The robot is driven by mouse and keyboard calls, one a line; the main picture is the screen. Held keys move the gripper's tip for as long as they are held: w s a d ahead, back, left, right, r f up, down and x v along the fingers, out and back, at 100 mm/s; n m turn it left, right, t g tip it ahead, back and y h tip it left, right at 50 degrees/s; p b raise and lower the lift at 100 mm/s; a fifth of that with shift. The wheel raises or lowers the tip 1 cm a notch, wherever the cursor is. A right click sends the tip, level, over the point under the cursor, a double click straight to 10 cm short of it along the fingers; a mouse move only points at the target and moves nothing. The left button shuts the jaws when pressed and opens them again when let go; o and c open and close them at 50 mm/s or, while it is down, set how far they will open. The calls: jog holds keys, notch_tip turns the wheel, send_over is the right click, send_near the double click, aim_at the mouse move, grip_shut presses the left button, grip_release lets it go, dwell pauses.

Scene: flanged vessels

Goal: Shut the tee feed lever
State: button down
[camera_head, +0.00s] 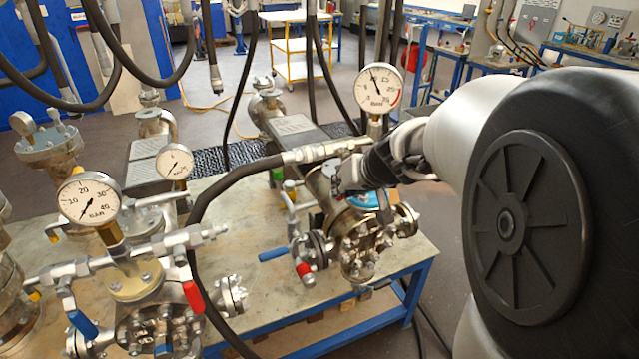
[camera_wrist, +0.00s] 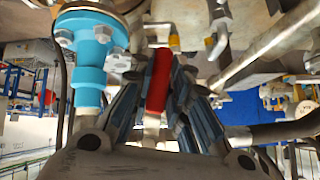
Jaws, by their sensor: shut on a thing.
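A red lever (camera_wrist: 157,82) stands between the two fingers of my gripper (camera_wrist: 162,95) in the wrist view. The fingers are shut on it from both sides, and its pale metal lower end shows between them. In the head view my gripper (camera_head: 352,183) is at the top of the right flanged vessel (camera_head: 358,240), just below the large pressure gauge (camera_head: 379,88). The gripped lever and the fingertips are mostly hidden there by the gripper and pipework. A bright blue fitting (camera_wrist: 91,50) is close to the left of my fingers in the wrist view.
A left vessel (camera_head: 150,318) carries another red lever (camera_head: 193,296) and gauges. A black hose (camera_head: 205,190) runs across to the right vessel's top pipe. A blue-handled valve (camera_head: 273,255) and a red-handled valve (camera_head: 304,271) sit low at the right vessel. The bench's front right corner is clear.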

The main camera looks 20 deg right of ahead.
jog(key=shift+d+f+n+h, duration=0.1)
jog(key=shift+d+n+h, duration=0.45)
jog(key=shift+h, duration=0.35)
jog(key=shift+d, duration=0.1)
jog(key=c, duration=1.5)
grip_release()
jog(key=v, duration=0.7)
jog(key=shift+s, duration=0.25)
